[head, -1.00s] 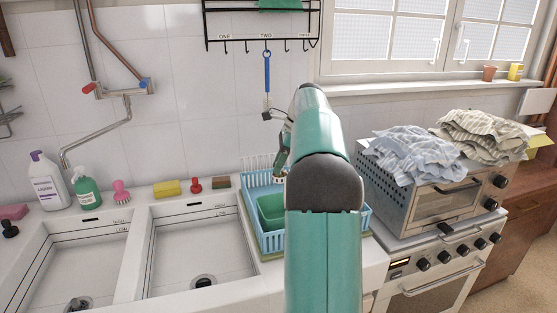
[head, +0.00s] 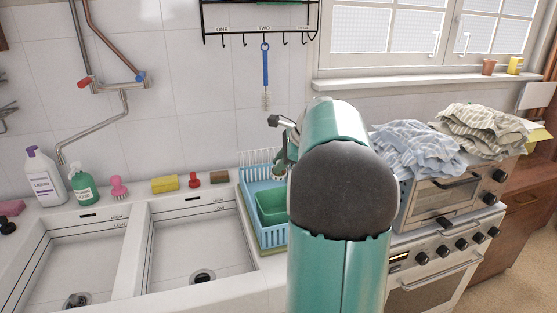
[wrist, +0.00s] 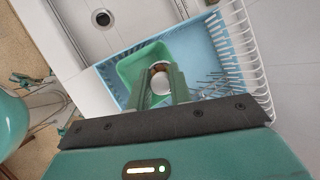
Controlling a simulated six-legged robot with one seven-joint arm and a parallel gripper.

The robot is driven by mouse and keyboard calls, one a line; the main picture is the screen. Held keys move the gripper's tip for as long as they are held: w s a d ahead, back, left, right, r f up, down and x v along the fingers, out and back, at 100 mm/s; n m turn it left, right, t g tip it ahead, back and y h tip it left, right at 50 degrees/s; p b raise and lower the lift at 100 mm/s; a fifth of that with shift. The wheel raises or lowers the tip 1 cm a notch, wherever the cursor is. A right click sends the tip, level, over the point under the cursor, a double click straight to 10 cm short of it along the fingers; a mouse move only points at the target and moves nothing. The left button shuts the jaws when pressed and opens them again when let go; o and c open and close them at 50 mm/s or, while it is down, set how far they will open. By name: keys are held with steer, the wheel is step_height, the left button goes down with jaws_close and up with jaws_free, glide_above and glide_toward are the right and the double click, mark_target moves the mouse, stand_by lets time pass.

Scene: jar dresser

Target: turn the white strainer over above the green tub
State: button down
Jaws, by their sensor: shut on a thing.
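The green tub (head: 270,207) sits in the blue dish rack, its right side hidden by my arm. It shows in the wrist view (wrist: 128,72) under my fingers. My gripper (wrist: 160,90) is shut on the white strainer (wrist: 160,84), a small round white piece between the fingertips, seen from above over the tub's right part. A brownish edge shows at its top. Its exact tilt cannot be told. In the head view my gripper (head: 280,168) is above the tub's back end, mostly behind my arm, and the strainer is hardly visible.
The blue rack (head: 270,238) has white plate prongs (wrist: 235,50) on one side. Sinks (head: 190,250) lie to the left. The oven (head: 437,202) with cloths on it stands right. A blue-handled brush (head: 265,70) hangs on the wall behind.

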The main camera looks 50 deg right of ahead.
mark_target(275, 178)
steer(key=s+f+t+h, duration=0.1)
steer(key=t, duration=0.1)
steer(key=s+a+f+n+t+h, duration=0.1)
steer(key=t, duration=0.2)
steer(key=f+n+t+h, duration=0.1)
steer(key=t, duration=0.2)
steer(key=shift+s+a+f, duration=0.25)
steer(key=shift+s+a, duration=0.05)
steer(key=shift+s, duration=0.1)
steer(key=shift+s+f+n+t+h, duration=0.15)
steer(key=shift+f+n+t, duration=0.1)
steer(key=shift+f+t, duration=0.25)
steer(key=shift+w+f+n+t+h, duration=0.15)
steer(key=shift+f+n+t, duration=0.1)
steer(key=shift+t, duration=0.45)
steer(key=shift+s+a+f+t, duration=0.1)
steer(key=shift+s+t, duration=0.1)
steer(key=shift+t, duration=0.3)
